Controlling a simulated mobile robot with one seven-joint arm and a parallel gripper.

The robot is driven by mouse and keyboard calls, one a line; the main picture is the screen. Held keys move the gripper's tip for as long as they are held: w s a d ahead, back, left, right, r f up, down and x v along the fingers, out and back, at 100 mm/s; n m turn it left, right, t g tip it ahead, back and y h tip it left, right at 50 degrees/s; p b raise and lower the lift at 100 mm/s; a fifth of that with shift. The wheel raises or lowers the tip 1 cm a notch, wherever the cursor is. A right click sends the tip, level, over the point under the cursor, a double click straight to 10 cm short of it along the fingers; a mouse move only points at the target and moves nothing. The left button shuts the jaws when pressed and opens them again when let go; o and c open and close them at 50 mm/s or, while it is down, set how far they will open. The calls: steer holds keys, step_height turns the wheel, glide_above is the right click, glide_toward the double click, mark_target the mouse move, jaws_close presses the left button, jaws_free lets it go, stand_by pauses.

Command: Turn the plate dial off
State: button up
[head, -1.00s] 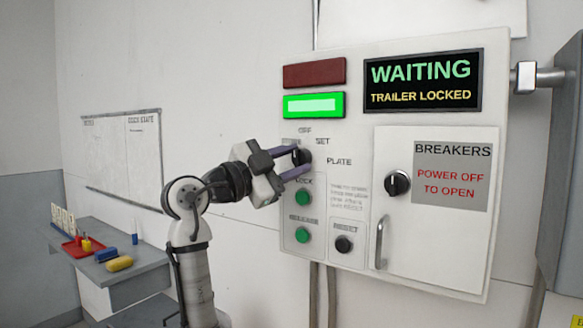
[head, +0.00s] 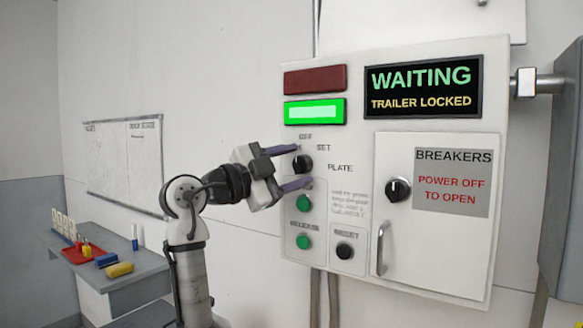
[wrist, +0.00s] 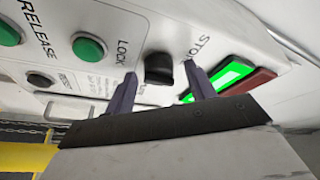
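In the wrist view the black dial (wrist: 159,69) sits between and beyond my two fingertips, with a gap on each side. My gripper (head: 303,168) is open, its purple fingers one above and one below the dial in the head view. It also shows in the wrist view (wrist: 161,76). The upper finger hides part of a label left of the dial.
Green LOCK (head: 303,203) and RELEASE (head: 304,242) buttons and a black RESET button (head: 345,251) lie below. The breaker door (head: 400,270) with its black knob (head: 398,189) is to the right. The display (head: 422,88) reads WAITING, TRAILER LOCKED. A green lamp (head: 314,111) is lit.

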steer(key=b+v, duration=0.4)
steer(key=v, duration=0.9)
steer(key=shift+s+a, duration=0.3)
steer(key=shift+f, duration=0.1)
